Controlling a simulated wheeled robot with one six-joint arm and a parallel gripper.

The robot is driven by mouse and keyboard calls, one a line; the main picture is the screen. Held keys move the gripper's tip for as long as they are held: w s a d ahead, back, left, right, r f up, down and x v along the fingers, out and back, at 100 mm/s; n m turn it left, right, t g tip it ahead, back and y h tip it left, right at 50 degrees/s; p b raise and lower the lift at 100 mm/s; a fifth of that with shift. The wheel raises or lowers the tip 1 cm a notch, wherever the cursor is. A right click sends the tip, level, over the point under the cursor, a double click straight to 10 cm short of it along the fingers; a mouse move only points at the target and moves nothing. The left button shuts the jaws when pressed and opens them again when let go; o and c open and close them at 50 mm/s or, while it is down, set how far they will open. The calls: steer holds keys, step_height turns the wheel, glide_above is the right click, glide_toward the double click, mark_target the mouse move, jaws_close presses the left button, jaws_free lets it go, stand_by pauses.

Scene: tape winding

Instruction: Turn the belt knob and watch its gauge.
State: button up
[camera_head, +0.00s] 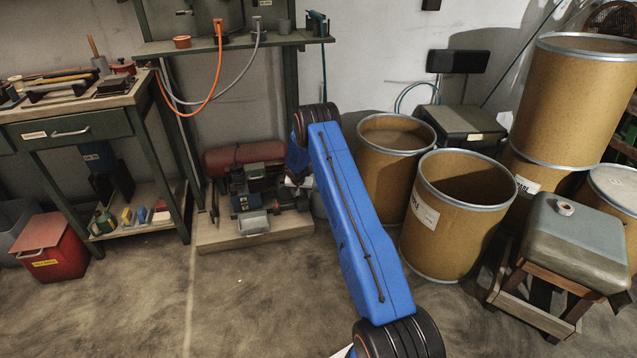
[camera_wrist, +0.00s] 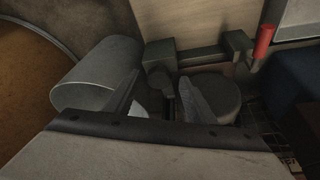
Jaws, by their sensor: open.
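In the wrist view my gripper (camera_wrist: 160,92) is open, its two dark fingers apart with nothing seen held between them. Just beyond the fingers lies a dark round part (camera_wrist: 212,97), partly behind the right finger; I cannot tell whether it is the belt knob. No gauge face can be made out in either view.
In the head view open brown drums (camera_head: 455,210) crowd the right. A workbench (camera_head: 75,115) stands left; the floor in front is clear.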

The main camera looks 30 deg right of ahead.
steer(key=shift+s+d+n+y, duration=0.15)
steer(key=shift+n+y, duration=0.15)
steer(key=shift+n, duration=0.7)
steer(key=shift+d+n+t+y, duration=0.1)
steer(key=shift+n+t+y, duration=0.25)
steer(key=shift+n, duration=0.55)
steer(key=shift+d+n+y, duration=0.2)
steer(key=shift+n+y, duration=0.55)
steer(key=shift+n, duration=1.05)
